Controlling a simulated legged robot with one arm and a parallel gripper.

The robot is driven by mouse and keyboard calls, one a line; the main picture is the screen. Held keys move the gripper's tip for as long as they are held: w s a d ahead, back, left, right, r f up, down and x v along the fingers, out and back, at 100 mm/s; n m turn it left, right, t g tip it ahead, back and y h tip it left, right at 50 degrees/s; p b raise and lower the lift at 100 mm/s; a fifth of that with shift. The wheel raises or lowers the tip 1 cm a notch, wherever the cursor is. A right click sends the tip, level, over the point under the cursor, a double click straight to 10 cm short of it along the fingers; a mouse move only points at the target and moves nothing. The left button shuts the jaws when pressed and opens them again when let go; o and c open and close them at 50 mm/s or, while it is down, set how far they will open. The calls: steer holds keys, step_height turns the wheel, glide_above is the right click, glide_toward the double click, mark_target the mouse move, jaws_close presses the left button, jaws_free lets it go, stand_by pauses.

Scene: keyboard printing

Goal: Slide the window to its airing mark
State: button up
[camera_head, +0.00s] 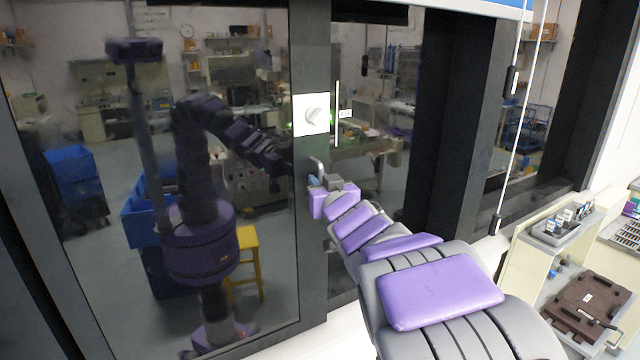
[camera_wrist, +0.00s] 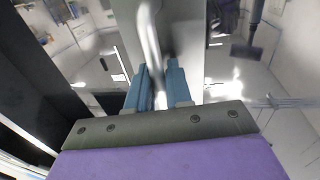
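The window is a tall dark-framed glass panel (camera_head: 215,90) on the left in the head view. A metal bar handle (camera_head: 316,165) stands on its dark upright frame (camera_head: 311,60). My gripper (camera_head: 322,181) is at that handle. In the wrist view the handle (camera_wrist: 149,35) runs down between the two blue fingers of my gripper (camera_wrist: 158,80). The left finger is close against the bar, and a narrow gap shows at the right finger. The lower end of the handle is partly hidden.
White cords (camera_head: 510,130) hang at the right. A cabinet with a tray (camera_head: 562,226) and a brown board (camera_head: 590,303) stand at the far right.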

jaws_close()
steer(key=w+d+p, duration=0.5)
steer(key=d+p, duration=0.1)
steer(key=d, duration=0.2)
steer(key=shift+w+d+p, duration=0.2)
steer(key=shift+w+p, duration=0.15)
steer(key=shift+p, duration=0.05)
steer(key=shift+a, duration=0.15)
steer(key=o, duration=0.5)
jaws_free()
steer(key=shift+s, duration=0.1)
